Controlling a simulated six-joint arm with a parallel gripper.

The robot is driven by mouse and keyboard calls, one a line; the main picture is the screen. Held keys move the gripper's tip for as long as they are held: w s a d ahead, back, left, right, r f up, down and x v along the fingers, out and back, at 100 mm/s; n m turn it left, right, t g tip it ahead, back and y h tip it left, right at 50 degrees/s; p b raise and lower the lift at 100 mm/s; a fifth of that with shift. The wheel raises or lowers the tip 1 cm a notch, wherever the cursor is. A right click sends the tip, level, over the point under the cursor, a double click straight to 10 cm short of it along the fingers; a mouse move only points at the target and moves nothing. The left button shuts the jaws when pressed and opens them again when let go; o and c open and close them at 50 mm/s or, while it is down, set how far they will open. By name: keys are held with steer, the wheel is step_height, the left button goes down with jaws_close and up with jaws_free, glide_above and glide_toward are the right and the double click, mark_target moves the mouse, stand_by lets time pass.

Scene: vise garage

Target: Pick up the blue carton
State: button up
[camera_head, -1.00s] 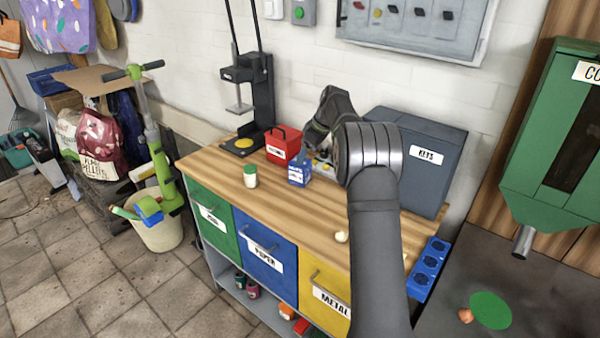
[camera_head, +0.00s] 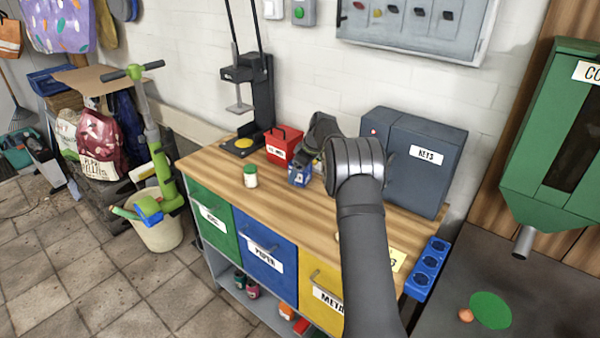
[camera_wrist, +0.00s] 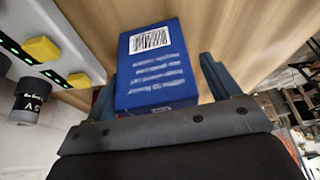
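The blue carton (camera_head: 299,177) stands on the wooden workbench, in front of a red box and right of a small green-lidded jar. In the wrist view the blue carton (camera_wrist: 156,65), with a barcode and white print, lies between the two fingers of my gripper (camera_wrist: 163,85). The left finger is close against the carton's side, and a narrow gap shows at the right finger. My gripper (camera_head: 304,158) is open around the carton, coming from above and the right in the head view. The arm hides part of the bench.
The red box (camera_head: 284,144) is close behind the carton, and the jar (camera_head: 250,176) stands to its left. A black press (camera_head: 254,92) and grey key cabinet (camera_head: 425,165) stand at the back. The wrist view shows a grey unit with yellow buttons (camera_wrist: 42,48) at left.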

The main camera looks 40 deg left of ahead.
steer(key=c, duration=1.4)
steer(key=shift+r, duration=0.1)
steer(key=shift+c, duration=0.2)
steer(key=shift+r, duration=0.1)
